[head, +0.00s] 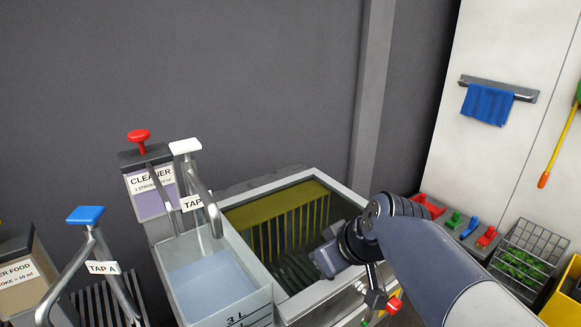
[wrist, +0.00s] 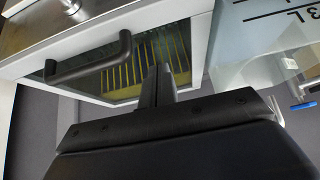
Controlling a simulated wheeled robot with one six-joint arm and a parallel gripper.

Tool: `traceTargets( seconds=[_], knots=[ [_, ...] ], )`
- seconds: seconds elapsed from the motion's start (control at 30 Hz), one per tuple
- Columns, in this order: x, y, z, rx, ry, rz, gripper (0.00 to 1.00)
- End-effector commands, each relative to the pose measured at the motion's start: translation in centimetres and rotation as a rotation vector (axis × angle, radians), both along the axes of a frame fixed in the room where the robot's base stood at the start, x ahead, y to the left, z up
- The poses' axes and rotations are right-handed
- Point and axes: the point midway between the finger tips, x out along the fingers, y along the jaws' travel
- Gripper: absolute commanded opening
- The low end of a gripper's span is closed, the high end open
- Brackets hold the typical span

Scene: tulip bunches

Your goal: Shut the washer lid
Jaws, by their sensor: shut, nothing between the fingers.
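The washer (head: 345,192) is a pale-framed box in the middle of the head view. Its framed lid appears to lie flat over the opening, with a yellow slatted rack (head: 285,220) visible inside. I cannot tell whether the lid is fully seated. In the wrist view the washer's pale frame (wrist: 195,50) and a dark bar handle (wrist: 90,60) show, with the yellow rack (wrist: 150,52) behind. My gripper (wrist: 157,85) is shut and empty, close to the frame beside the handle. In the head view my gripper (head: 326,262) is over the washer's front right part and hides some of it.
Coloured parts (head: 455,218) and a wire basket (head: 525,255) are at right.

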Motion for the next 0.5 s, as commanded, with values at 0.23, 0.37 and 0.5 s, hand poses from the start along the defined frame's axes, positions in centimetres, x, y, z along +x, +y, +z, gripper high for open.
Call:
traceTargets(
  seconds=[0.23,0.37,0.5],
  knots=[
    [-0.7,-0.5,-4.5,0.046,-0.069,-0.003,0.00],
    [-0.9,-0.6,-6.0,0.045,-0.070,0.000,0.00],
    [-1.0,-0.7,-7.2,0.045,-0.069,0.001,0.00]
  ],
)
